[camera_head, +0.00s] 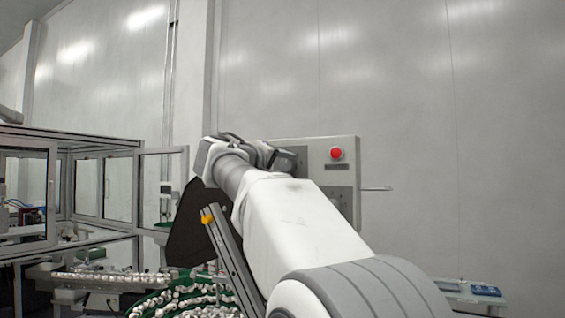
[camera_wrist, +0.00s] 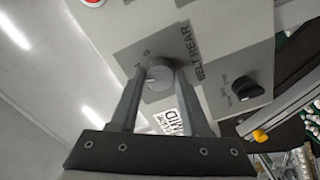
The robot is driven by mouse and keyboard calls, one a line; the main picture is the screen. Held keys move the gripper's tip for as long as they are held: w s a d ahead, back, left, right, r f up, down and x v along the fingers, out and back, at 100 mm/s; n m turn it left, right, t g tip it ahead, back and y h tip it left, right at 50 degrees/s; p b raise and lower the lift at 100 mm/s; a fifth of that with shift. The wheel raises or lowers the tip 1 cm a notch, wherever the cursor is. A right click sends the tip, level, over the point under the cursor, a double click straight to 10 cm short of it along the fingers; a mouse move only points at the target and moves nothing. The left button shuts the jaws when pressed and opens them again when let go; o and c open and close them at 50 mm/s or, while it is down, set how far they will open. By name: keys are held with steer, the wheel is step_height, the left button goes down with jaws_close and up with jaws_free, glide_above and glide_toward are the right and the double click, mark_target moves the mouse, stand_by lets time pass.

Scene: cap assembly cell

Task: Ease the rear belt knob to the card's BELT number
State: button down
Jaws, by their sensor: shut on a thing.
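The rear belt knob (camera_wrist: 158,76) is a round grey dial with a pointer line, on a dark plate lettered "BELT REAR" in the wrist view. My gripper (camera_wrist: 157,86) is shut on this knob, one finger on each side. A few scale marks show on the plate, but I cannot read the setting surely. A white label with black print, partly "MID", shows between my fingers below the knob. No BELT number is legible on any card. In the head view, the control box (camera_head: 349,177) is partly hidden behind my arm, and the knob is not visible.
A black knob (camera_wrist: 243,88) sits on the plate beside the gripped one. A red button (camera_head: 336,153) is on the box, with a thin rod jutting from its right side. Green trays of small white parts (camera_head: 185,300) and a glazed machine frame (camera_head: 100,190) stand left.

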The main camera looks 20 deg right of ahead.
steer(key=n+p, duration=0.2)
steer(key=n, duration=0.4)
steer(key=shift+r, duration=0.1)
steer(key=n+p, duration=0.2)
steer(key=n, duration=0.3)
steer(key=shift+p, duration=0.3)
steer(key=shift+n, duration=0.4)
steer(key=shift+c, duration=1.9)
jaws_free()
steer(key=b+v, duration=0.3)
steer(key=v, duration=1.4)
steer(key=shift+s+a+b, duration=0.2)
steer(key=shift+b, duration=0.2)
